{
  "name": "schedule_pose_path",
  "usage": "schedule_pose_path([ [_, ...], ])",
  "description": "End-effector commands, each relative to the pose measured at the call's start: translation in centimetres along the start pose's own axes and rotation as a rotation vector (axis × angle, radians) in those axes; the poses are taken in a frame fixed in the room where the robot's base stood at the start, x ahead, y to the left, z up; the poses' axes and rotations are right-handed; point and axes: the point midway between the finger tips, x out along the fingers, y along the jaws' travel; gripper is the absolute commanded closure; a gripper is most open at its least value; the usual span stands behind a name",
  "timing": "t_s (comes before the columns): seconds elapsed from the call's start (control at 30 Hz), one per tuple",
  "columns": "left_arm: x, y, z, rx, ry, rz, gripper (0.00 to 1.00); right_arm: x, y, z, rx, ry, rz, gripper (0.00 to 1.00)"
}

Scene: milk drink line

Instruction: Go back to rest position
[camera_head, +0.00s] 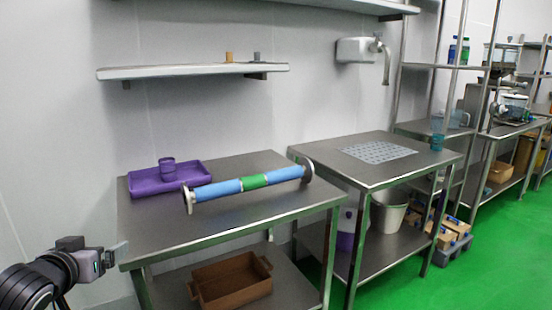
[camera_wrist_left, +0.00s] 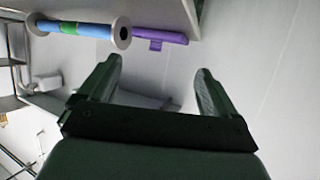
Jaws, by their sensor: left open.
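My left gripper (camera_head: 112,255) is at the lower left in the head view, beside the left front corner of the near steel table (camera_head: 225,226). In the left wrist view its two fingers (camera_wrist_left: 157,82) are spread apart with nothing between them. A blue and green roller (camera_head: 254,182) with pale end discs lies on the table, away from the gripper. The roller also shows at the upper left of the left wrist view (camera_wrist_left: 72,28). My right gripper is in neither view.
A brown crate (camera_head: 231,287) is on the lower shelf. A second steel table (camera_head: 385,174) with a grey perforated mat (camera_head: 376,152) stands to the right. A wall shelf (camera_head: 195,71) hangs above.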

Motion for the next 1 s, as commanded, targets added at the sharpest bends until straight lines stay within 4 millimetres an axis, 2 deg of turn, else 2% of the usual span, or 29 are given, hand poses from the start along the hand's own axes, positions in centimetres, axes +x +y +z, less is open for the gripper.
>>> schedule_pose_path([
  [0.03, 0.2, 1.3, 3.0, 0.012, -0.044, 0.032, 0.08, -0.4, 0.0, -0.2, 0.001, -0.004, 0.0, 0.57],
  [0.27, -0.8, 5.3, 12.6, 0.078, -0.12, 0.14, 0.08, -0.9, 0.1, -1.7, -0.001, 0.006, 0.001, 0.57],
  [0.4, -3.2, 7.9, 19.2, 0.109, -0.166, 0.206, 0.08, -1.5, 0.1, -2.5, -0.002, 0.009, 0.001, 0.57],
  [0.47, -4.7, 9.0, 22.0, 0.121, -0.182, 0.231, 0.08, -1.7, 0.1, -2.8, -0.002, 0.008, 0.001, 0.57],
  [0.6, -8.7, 11.1, 27.4, 0.141, -0.215, 0.274, 0.08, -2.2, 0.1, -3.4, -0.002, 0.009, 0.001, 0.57],
  [0.7, -11.3, 12.2, 30.2, 0.152, -0.23, 0.292, 0.08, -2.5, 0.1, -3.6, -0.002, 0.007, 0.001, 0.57],
  [0.8, -13.3, 12.9, 31.9, 0.159, -0.239, 0.301, 0.08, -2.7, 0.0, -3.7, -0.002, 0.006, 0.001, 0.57],
  [1.0, -14.7, 13.4, 33.1, 0.168, -0.242, 0.306, 0.08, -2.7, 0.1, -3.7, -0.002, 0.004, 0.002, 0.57],
])
